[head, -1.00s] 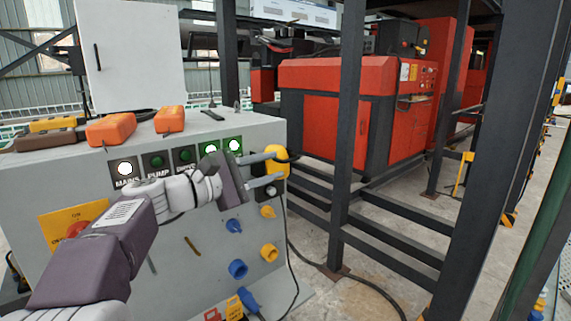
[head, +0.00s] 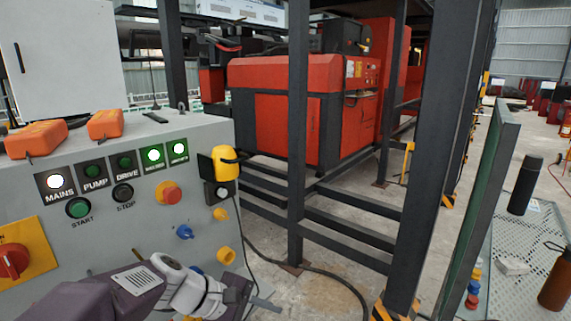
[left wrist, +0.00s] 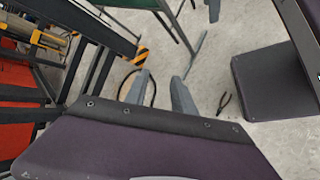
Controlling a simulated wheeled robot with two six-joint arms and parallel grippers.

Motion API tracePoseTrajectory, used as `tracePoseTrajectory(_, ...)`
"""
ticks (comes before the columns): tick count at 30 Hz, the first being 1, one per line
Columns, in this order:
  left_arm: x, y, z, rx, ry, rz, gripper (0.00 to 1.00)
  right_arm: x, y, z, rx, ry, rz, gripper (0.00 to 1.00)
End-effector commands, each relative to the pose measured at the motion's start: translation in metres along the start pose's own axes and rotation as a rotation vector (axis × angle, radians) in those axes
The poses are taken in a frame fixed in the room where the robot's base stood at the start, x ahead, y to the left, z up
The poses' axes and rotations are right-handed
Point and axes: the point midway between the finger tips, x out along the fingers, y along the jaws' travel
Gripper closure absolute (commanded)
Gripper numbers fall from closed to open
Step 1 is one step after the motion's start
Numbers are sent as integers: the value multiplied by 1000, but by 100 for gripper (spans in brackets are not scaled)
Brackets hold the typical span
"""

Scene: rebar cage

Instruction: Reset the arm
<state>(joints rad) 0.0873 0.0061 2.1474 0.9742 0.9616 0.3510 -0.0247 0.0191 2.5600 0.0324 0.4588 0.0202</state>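My left gripper (head: 262,302) is low in the head view, in front of the lower right part of the grey control panel (head: 110,225). It is clear of the buttons. In the left wrist view the two grey fingers (left wrist: 161,85) stand apart with bare floor between them, so the gripper is open and empty. My left arm comes in from the bottom left. My right gripper is in neither view.
The panel has lit MAINS (head: 55,182) and other lamps, a red emergency button (head: 171,194) and a yellow-topped box (head: 226,163). Dark steel posts (head: 297,130) stand to the right. Pliers (left wrist: 223,103) lie on the floor. A perforated surface (head: 515,255) holds bottles.

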Motion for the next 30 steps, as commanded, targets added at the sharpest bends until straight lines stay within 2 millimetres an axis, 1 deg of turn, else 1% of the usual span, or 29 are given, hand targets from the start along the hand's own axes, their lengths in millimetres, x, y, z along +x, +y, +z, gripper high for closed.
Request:
tracePoseTrajectory(1,13,-38,-3,69,25,-117,69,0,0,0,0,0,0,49)
tracePoseTrajectory(2,17,-60,-7,117,44,-184,69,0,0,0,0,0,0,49)
tracePoseTrajectory(3,21,-88,-13,187,65,-270,69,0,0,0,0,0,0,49)
tracePoseTrajectory(5,21,-126,-23,300,92,-390,69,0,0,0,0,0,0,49)
tracePoseTrajectory(6,20,-149,-30,383,106,-466,69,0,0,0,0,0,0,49)
tracePoseTrajectory(9,9,-197,-53,608,131,-636,69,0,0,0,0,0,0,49)
tracePoseTrajectory(11,1,-215,-67,755,140,-714,69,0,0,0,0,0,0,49)
tracePoseTrajectory(12,-3,-220,-78,866,149,-754,69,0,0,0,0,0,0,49)
tracePoseTrajectory(13,-5,-213,-89,974,170,-768,69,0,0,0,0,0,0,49)
tracePoseTrajectory(14,-16,-198,-84,1001,175,-760,69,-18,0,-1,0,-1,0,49)
tracePoseTrajectory(15,-31,-186,-74,990,173,-759,69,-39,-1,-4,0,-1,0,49)
tracePoseTrajectory(20,-69,-154,-52,985,173,-758,69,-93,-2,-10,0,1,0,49)
tracePoseTrajectory(21,-80,-145,-45,984,173,-758,69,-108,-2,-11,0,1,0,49)
tracePoseTrajectory(23,-97,-131,-36,983,173,-757,69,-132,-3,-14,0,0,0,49)
tracePoseTrajectory(24,-108,-122,-29,983,173,-757,69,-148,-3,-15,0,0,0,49)
tracePoseTrajectory(27,-134,-100,-14,982,173,-757,69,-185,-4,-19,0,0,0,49)
tracePoseTrajectory(30,-149,-87,-5,981,173,-757,69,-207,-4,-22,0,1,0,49)
